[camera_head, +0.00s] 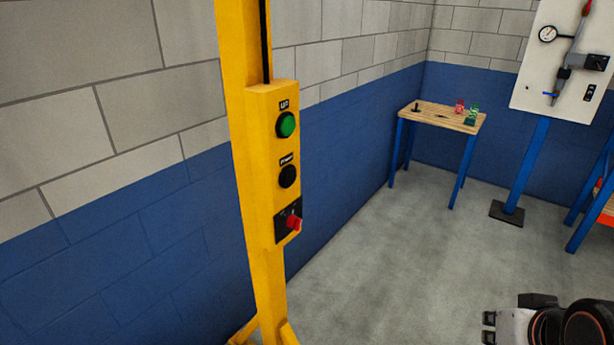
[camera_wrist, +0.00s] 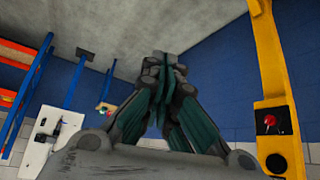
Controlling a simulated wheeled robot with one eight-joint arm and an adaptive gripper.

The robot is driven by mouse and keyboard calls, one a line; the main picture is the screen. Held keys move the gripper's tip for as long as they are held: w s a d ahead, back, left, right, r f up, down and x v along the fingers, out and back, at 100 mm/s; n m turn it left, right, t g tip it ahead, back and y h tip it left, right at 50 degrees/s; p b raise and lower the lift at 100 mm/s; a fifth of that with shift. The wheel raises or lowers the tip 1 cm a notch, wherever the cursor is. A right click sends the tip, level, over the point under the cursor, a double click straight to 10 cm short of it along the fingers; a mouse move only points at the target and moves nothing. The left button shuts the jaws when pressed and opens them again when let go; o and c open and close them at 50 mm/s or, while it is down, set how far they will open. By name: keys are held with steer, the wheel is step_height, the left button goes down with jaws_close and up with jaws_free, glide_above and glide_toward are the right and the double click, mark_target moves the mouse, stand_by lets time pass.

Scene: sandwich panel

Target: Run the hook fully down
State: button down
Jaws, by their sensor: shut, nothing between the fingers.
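A yellow control box (camera_head: 259,165) is mounted on a yellow post (camera_head: 239,40) left of centre in the head view. It carries a green button (camera_head: 287,125) under a label that reads UP, a black button (camera_head: 288,176) under a label too small to read surely, and a red knob (camera_head: 294,222) on a dark plate. In the wrist view the box (camera_wrist: 271,103) is at the right edge, with the red knob (camera_wrist: 270,120) and black button (camera_wrist: 276,163). My gripper (camera_wrist: 168,65) is shut and empty, apart from the box. No hook is in view.
A small wooden table (camera_head: 440,116) with small red and green items stands by the far wall. A white panel (camera_head: 563,60) with a gauge and lever stands on a blue post (camera_head: 527,165). A blue-legged rack is at the right edge. The grey floor between is clear.

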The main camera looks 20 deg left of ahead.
steer(key=shift+s, duration=0.15)
steer(key=w+a+r+m+y, duration=0.2)
steer(key=w+a+m+y, duration=0.6)
steer(key=a+m, duration=0.3)
steer(key=w+a+r+m+y, duration=0.3)
steer(key=w+a+m+y, duration=0.5)
steer(key=a+m, duration=0.3)
steer(key=shift+w+a+r+m+y+p, duration=0.35)
steer(key=shift+w+a, duration=0.4)
steer(key=shift+a, duration=0.45)
steer(key=b, duration=0.3)
glide_toward(291, 183)
steer(key=x, duration=0.5)
steer(key=shift+s+a, duration=0.1)
steer(key=shift+a, duration=0.15)
steer(key=shift+w+a, duration=0.35)
steer(key=shift+a, duration=0.3)
